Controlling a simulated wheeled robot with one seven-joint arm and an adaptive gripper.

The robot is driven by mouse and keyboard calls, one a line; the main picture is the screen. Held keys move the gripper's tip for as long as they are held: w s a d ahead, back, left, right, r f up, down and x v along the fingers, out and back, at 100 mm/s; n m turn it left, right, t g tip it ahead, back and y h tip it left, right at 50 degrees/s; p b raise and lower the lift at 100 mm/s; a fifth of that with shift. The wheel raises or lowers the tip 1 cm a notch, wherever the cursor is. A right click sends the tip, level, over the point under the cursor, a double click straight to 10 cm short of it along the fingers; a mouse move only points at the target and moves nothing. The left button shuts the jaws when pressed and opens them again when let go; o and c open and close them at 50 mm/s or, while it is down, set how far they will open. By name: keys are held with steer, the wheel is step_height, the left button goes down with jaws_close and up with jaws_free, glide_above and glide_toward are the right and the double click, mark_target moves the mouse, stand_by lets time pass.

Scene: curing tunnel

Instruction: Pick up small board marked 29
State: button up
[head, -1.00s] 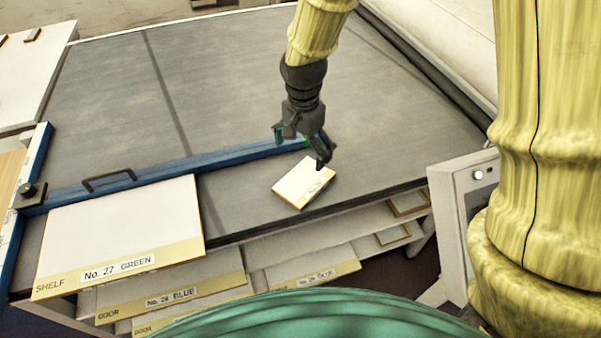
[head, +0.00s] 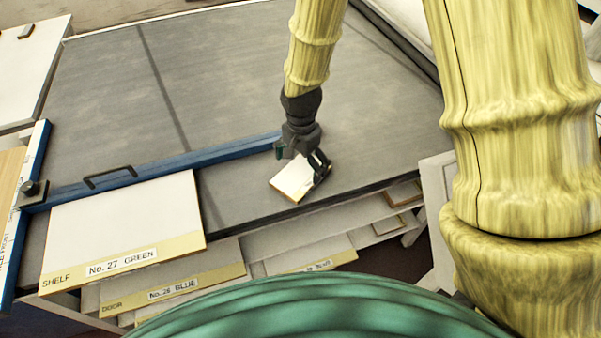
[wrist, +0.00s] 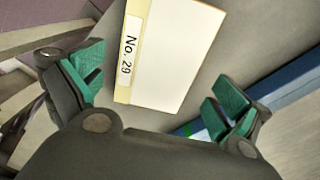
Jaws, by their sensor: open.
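The small board (head: 290,182) is a pale panel with a tan edge, lying on the grey table surface near its front edge. In the wrist view the board (wrist: 178,55) shows a label reading No. 29 on its tan strip. My gripper (head: 301,168) is over the board's upper right part in the head view. In the wrist view my gripper (wrist: 158,92) has its green-padded fingers spread wide, one to each side of the board, with gaps between pads and board. Nothing is held.
The grey table (head: 230,70) is mostly clear behind. A blue rail (head: 210,160) with a black handle (head: 110,178) crosses it just behind the board. A large board marked No. 27 GREEN (head: 125,225) lies at left. Boards including No. 28 BLUE (head: 190,280) sit on shelving below the front edge.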

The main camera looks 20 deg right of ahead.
steer(key=shift+f+p, duration=0.4)
steer(key=shift+f, duration=1.05)
steer(key=c, duration=1.1)
steer(key=shift+r, duration=0.15)
steer(key=shift+r+b, duration=0.7)
steer(key=shift+r, duration=0.25)
steer(key=s+r, duration=0.1)
steer(key=s, duration=0.3)
steer(key=s+a+r+b, duration=0.1)
steer(key=s, duration=0.4)
steer(key=s+r+b, duration=0.1)
steer(key=s, duration=0.3)
steer(key=shift+s+a, duration=0.15)
steer(key=shift+a, duration=0.05)
